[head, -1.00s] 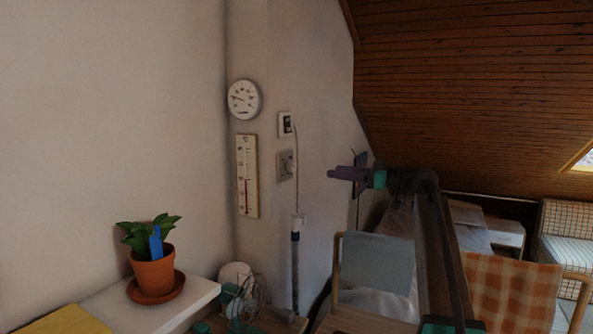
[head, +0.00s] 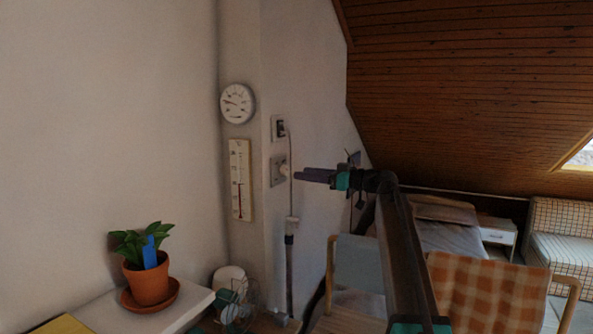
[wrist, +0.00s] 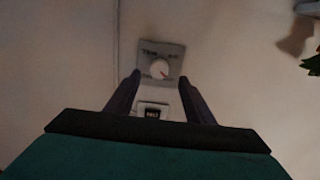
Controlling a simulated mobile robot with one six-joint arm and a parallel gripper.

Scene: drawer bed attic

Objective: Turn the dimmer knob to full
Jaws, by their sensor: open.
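The dimmer is a grey square plate with a round white knob (head: 285,170) on the wall in the head view. In the wrist view the knob (wrist: 159,69) sits on its grey plate (wrist: 167,49), beyond my fingertips and roughly centred between them. Its pointer line and the printing around it are too small to read surely. My gripper (head: 297,174) is open, its dark fingers reaching left just beside the knob in the head view. In the wrist view my gripper (wrist: 158,80) shows both fingers apart with nothing held. Whether a finger touches the knob I cannot tell.
A second wall plate (head: 279,127) with a cable is above the dimmer; a round dial (head: 237,103) and a thermometer (head: 240,180) hang to the left. A potted plant (head: 148,280) stands on a white shelf below. A checkered-draped chair (head: 490,290) is at right.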

